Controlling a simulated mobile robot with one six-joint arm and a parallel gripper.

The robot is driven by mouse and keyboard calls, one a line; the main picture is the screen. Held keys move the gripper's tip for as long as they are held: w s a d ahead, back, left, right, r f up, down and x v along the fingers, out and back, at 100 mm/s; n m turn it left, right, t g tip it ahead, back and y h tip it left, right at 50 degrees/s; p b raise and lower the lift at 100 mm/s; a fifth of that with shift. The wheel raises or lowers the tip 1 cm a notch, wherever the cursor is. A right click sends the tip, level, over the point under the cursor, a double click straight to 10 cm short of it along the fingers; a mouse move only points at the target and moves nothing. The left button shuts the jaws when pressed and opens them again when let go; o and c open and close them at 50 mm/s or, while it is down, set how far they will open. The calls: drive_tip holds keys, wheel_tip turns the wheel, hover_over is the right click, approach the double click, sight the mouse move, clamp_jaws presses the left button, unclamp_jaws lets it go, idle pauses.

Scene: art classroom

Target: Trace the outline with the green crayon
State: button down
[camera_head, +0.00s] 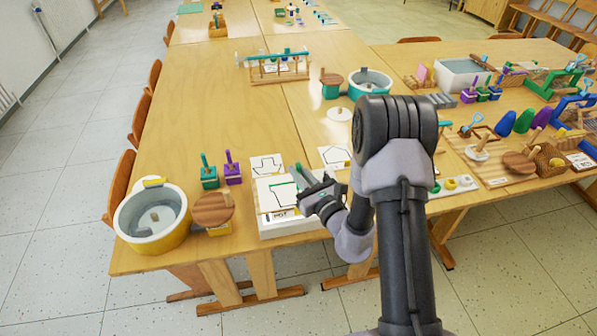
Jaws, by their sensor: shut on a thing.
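A white sheet with a black arrow-like outline (283,199) lies on a white block (290,228) at the table's front edge. A short green stretch shows along the outline's upper edge. My gripper (311,192) is over the right part of this sheet and is shut on the slim green crayon (301,175). The crayon's lower end is too small to make out, so I cannot tell whether it touches the paper. My gripper and arm hide the sheet's right side.
A yellow-and-grey bucket (152,218), a round wooden lid (212,208), and green (209,177) and purple (233,172) holders stand to the left. More outline sheets (267,164) lie behind. Many items crowd the right table; the middle left of my table is clear.

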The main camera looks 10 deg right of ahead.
drive_tip(key=shift+f+b, duration=0.65)
drive_tip(key=shift+f, duration=0.2)
drive_tip(key=shift+r, duration=0.15)
idle(0.3)
wheel_tip(320, 180, up, 4)
drive_tip(key=p, duration=0.3)
drive_tip(key=shift+r+p, duration=0.1)
drive_tip(key=shift+p, duration=0.2)
